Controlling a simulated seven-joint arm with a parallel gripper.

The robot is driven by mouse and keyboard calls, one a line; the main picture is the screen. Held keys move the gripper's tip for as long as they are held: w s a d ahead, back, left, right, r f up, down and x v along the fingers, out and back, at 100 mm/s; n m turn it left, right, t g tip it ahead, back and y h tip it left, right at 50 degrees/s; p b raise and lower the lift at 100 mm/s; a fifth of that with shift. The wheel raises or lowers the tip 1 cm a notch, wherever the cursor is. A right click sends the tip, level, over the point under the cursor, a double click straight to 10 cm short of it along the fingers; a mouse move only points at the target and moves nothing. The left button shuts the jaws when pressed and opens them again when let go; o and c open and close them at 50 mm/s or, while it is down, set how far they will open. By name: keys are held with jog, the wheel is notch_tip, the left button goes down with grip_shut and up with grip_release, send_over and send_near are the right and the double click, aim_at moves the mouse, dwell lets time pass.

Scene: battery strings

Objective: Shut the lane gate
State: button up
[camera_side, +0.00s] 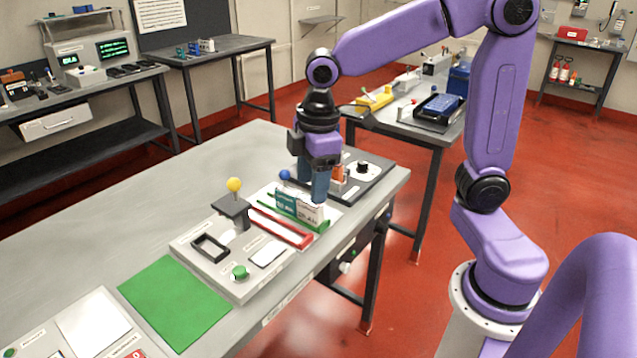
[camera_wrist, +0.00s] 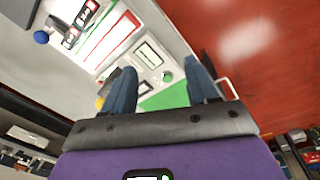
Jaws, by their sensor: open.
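My gripper (camera_side: 313,190) points down over the far part of the grey bench, its blue fingers close behind a teal and white labelled block pair (camera_side: 298,207) on a green-edged lane. In the wrist view the fingers (camera_wrist: 163,78) are spread apart with nothing between them. A blue-knobbed lever (camera_side: 285,175) is just left of the fingers; the blue knob (camera_wrist: 41,37) also shows in the wrist view. A red-edged lane (camera_side: 282,229) lies in front of the green one; it shows in the wrist view (camera_wrist: 115,38) too. I cannot tell which part is the lane gate.
A yellow-knobbed lever (camera_side: 234,185) stands on the grey panel, with a green button (camera_side: 240,271) and a black frame (camera_side: 210,248). A dark plate with a black knob (camera_side: 363,167) lies behind my gripper. The green mat (camera_side: 175,300) is clear.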

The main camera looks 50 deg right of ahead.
jog(key=shift+s+a+f, duration=0.15)
jog(key=shift+s+a, duration=0.05)
jog(key=shift+s, duration=0.65)
notch_tip(320, 180, up, 2)
jog(key=m+g+h, duration=0.2)
jog(key=m, duration=1.2)
send_over(284, 171)
jog(key=a, duration=0.3)
jog(key=d+f, duration=0.1)
jog(key=f, duration=0.4)
jog(key=d+f, duration=0.1)
jog(key=f, duration=0.5)
jog(key=d+f, duration=0.1)
jog(key=f, duration=0.4)
jog(key=shift+f, duration=0.3)
